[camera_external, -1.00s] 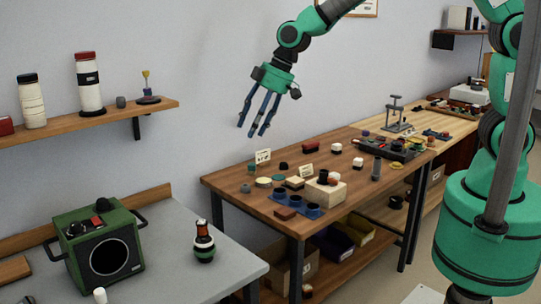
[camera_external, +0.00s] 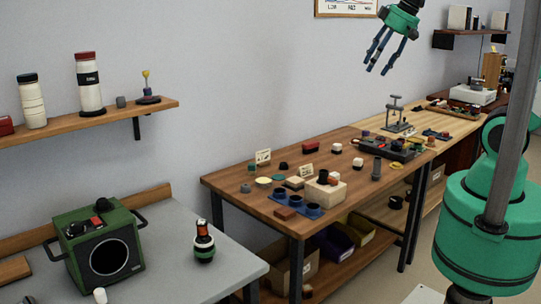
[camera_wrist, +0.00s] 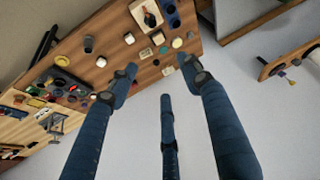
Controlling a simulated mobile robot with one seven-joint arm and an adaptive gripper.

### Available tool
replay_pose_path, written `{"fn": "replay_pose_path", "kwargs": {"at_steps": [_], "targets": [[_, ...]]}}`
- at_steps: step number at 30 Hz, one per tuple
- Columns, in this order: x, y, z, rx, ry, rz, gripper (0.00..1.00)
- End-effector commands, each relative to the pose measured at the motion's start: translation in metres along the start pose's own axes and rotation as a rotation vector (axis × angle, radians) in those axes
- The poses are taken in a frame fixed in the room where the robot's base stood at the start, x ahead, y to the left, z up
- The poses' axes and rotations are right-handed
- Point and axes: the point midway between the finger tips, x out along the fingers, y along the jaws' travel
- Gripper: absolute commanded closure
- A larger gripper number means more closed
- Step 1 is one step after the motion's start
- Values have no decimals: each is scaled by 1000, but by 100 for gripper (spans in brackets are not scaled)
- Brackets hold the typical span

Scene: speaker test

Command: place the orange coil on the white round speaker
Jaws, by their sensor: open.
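My gripper (camera_external: 376,68) has three blue fingers, spread open and empty, high above the back of the wooden table (camera_external: 240,190). In the wrist view my gripper (camera_wrist: 158,75) shows nothing between its fingers. A yellow-orange flat piece (camera_external: 397,166) lies near the table's right edge; it may be the orange coil, but it is too small to be sure. Small whitish round pieces stand on the table, one (camera_external: 358,162) mid-table and one (camera_external: 336,148) farther back. I cannot tell which is the white round speaker. A pale yellow disc (camera_external: 263,180) lies at the left.
A blue holder with round cups (camera_external: 311,212) and a pale block (camera_external: 335,195) stand near the front edge. A dark tray (camera_external: 372,150) and a metal stand (camera_external: 394,112) are farther back. A green speaker box (camera_external: 72,235) and a bottle (camera_external: 204,240) stand on the grey bench.

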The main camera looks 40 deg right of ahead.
Motion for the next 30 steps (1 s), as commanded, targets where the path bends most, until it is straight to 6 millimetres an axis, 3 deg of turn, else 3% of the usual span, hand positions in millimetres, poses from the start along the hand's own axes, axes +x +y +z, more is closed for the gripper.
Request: {"fn": "replay_pose_path", "kwargs": {"at_steps": [6, 12, 18, 30], "targets": [[-34, 32, 64, 122, 18, 73, 51], [-48, 46, 104, 197, 24, 117, 51], [-51, 50, 117, 221, 25, 132, 51], [-51, 50, 116, 220, 25, 132, 51]]}}
